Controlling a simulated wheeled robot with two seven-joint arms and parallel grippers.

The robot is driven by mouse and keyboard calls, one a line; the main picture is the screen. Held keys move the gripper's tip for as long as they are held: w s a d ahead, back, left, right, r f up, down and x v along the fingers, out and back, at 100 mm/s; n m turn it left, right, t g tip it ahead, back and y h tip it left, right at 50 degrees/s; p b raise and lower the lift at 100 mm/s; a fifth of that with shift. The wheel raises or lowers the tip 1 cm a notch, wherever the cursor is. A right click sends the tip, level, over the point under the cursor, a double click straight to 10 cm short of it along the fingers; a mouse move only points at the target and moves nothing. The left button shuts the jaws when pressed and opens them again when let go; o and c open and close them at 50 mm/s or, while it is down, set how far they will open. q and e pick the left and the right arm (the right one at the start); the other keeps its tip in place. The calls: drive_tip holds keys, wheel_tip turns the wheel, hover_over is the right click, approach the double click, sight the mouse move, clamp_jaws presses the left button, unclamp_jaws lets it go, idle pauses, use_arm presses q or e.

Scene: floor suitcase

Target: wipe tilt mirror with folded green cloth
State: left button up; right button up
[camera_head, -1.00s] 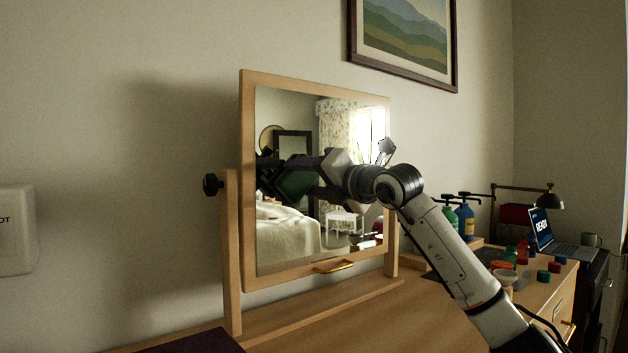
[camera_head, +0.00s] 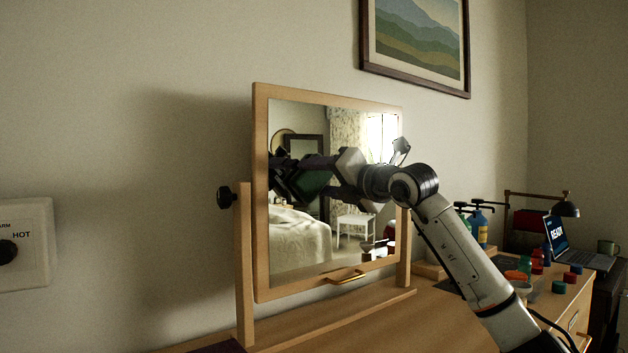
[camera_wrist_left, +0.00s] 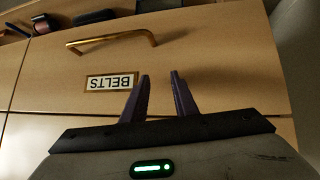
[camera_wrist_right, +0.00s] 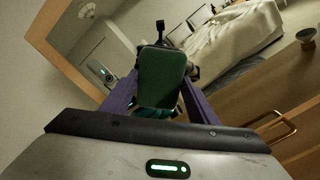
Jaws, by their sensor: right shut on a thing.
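The tilt mirror (camera_head: 295,240) stands on a wooden dresser, its wooden frame held between two posts with a dark knob at the left. My right gripper (camera_wrist_right: 160,85) is shut on the folded green cloth (camera_wrist_right: 162,65), which sits between its fingers. In the head view the right gripper (camera_head: 300,180) is in front of the glass, overlapping its own reflection, and the green cloth (camera_head: 313,184) shows dark there. I cannot tell whether the cloth touches the glass. My left gripper (camera_wrist_left: 160,76) is open and empty in front of a drawer labelled BELTS (camera_wrist_left: 112,81); it is outside the head view.
A brass handle (camera_head: 347,276) is on the mirror's lower frame. A framed picture (camera_head: 415,45) hangs above. A wall dial (camera_head: 22,247) is at the left.

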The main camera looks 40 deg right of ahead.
drive_tip(key=shift+s+d+f, duration=0.1)
drive_tip(key=shift+s+d, duration=0.05)
drive_tip(key=shift+d, duration=1)
drive_tip(key=s+d+p, duration=0.1)
drive_tip(key=d+p, duration=0.1)
drive_tip(key=d, duration=0.6)
drive_tip(key=shift+a, duration=0.1)
drive_tip(key=shift+w+a+b, duration=0.1)
drive_tip(key=shift+w+a, duration=0.05)
drive_tip(key=shift+a, duration=1.1)
drive_tip(key=shift+w+a+b, duration=0.1)
drive_tip(key=shift+w+a, duration=0.1)
drive_tip(key=shift+a, duration=1)
drive_tip(key=shift+w+a+b, duration=0.1)
drive_tip(key=shift+w+a, duration=0.05)
drive_tip(key=shift+a, duration=1.1)
drive_tip(key=shift+w+a, duration=0.15)
drive_tip(key=shift+a, duration=1)
drive_tip(key=shift+w+a, duration=0.1)
drive_tip(key=shift+a, duration=1)
